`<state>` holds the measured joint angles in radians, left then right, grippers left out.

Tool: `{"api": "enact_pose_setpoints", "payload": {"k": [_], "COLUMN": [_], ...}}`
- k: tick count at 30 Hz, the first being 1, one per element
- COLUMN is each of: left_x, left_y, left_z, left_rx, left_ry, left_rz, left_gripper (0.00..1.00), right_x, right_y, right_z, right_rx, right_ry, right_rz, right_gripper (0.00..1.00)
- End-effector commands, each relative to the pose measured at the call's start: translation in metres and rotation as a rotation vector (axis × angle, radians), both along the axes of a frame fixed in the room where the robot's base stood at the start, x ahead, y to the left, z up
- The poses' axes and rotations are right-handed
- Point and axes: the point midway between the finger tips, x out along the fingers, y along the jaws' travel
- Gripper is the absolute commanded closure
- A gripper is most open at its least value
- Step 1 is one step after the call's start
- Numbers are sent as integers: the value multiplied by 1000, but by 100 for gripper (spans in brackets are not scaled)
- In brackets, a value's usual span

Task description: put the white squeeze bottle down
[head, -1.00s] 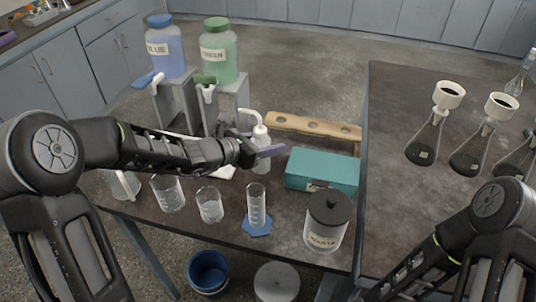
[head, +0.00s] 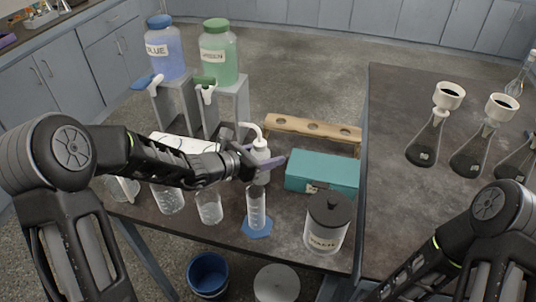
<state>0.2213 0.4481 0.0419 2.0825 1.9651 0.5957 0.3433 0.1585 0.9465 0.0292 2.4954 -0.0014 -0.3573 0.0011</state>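The white squeeze bottle (head: 261,155) is upright, with its bent spout pointing left. The bottle is behind the graduated cylinder (head: 256,209), between the wooden rack and the front glassware. The gripper and cylinder hide its base, so I cannot tell whether it touches the table (head: 285,233). My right arm shows at the lower right, but its gripper is out of view.
A teal box (head: 322,172) stands right of the bottle, and a wooden rack (head: 312,128) behind it. A waste jar (head: 327,226) is at the front. Beakers (head: 209,206) stand left of the cylinder. Blue (head: 166,52) and green (head: 220,57) jugs stand on grey stands at the back left.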

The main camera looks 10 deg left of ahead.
Motion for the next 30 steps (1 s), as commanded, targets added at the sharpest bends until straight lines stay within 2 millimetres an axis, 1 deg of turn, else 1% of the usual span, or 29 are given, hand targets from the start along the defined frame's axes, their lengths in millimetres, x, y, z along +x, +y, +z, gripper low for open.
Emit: {"api": "enact_pose_setpoints", "payload": {"k": [8,12,14,17,20,27,30], "left_x": [0,0,-3,-12,-25,-63,-75], "left_y": [0,0,3,10,20,49,59], "left_z": [1,5,5,10,17,36,43], "left_rx": [0,0,0,0,0,1,1], "left_ry": [0,0,0,-3,-1,-2,-2], "left_rz": [0,0,1,1,3,2,4], "left_gripper": [41,41,41,41,41,41,41], "right_x": [0,0,0,0,0,0,0], "right_y": [0,0,0,0,0,0,0], "right_z": [1,5,4,3,3,6,7], "right_rx": [0,0,0,0,0,0,0], "right_ry": [0,0,0,0,0,0,0], "right_rz": [0,0,0,0,0,0,0], "right_gripper": [64,64,64,64,64,64,64]}}
